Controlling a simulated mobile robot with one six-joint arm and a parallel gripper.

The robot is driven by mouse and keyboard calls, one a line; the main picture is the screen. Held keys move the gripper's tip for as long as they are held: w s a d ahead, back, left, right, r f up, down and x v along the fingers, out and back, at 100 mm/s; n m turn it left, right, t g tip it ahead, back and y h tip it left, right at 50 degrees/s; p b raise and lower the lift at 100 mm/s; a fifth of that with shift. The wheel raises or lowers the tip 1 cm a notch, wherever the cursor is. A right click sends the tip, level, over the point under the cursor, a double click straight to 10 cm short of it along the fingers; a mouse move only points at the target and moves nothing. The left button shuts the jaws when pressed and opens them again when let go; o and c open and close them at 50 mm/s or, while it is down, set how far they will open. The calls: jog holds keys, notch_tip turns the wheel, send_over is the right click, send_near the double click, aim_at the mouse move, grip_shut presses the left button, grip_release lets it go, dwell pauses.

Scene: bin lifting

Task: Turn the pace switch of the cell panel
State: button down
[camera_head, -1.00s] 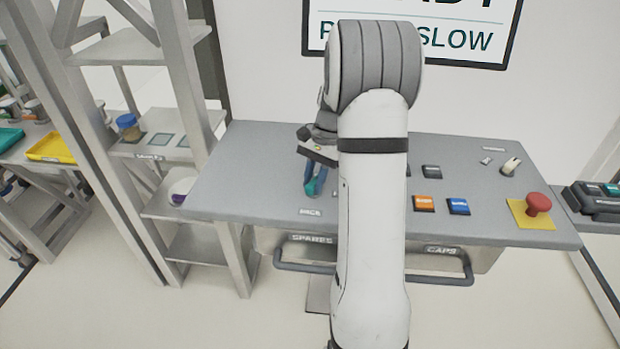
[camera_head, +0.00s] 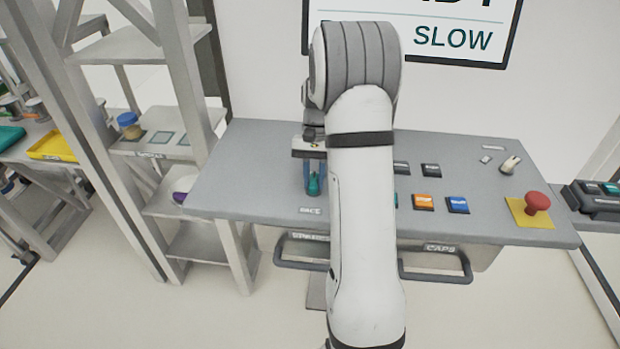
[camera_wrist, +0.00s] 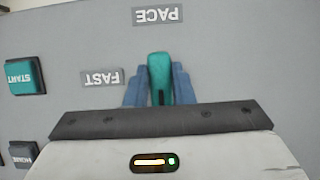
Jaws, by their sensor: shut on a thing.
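The pace switch (camera_wrist: 160,78) is a teal knob on the grey panel (camera_head: 250,170), and it also shows in the head view (camera_head: 314,184). My gripper (camera_wrist: 160,88) has its two blue fingers closed on both sides of the knob; in the head view my gripper (camera_head: 314,178) points down at the panel's left part. A dark mark shows on the knob's lower part in the wrist view. The PACE label (camera_wrist: 158,15) and the FAST label (camera_wrist: 102,78) read upside down there. The wall sign (camera_head: 455,38) shows SLOW; my arm hides part of it.
Right of my arm are an orange button (camera_head: 423,202), a blue button (camera_head: 457,205), a toggle (camera_head: 510,165) and a red stop knob (camera_head: 537,204). The START button (camera_wrist: 25,76) is teal. Drawer handles (camera_head: 435,277) stick out below. A shelf rack (camera_head: 185,90) stands left.

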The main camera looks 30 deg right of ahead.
aim_at(313, 178)
jog(key=shift+w+r, duration=0.1)
jog(key=shift+w, duration=0.05)
jog(key=c, duration=1.3)
grip_release()
jog(key=shift+o, duration=0.3)
notch_tip(313, 178, up, 10)
jog(key=b, duration=0.1)
jog(key=shift+b, duration=0.3)
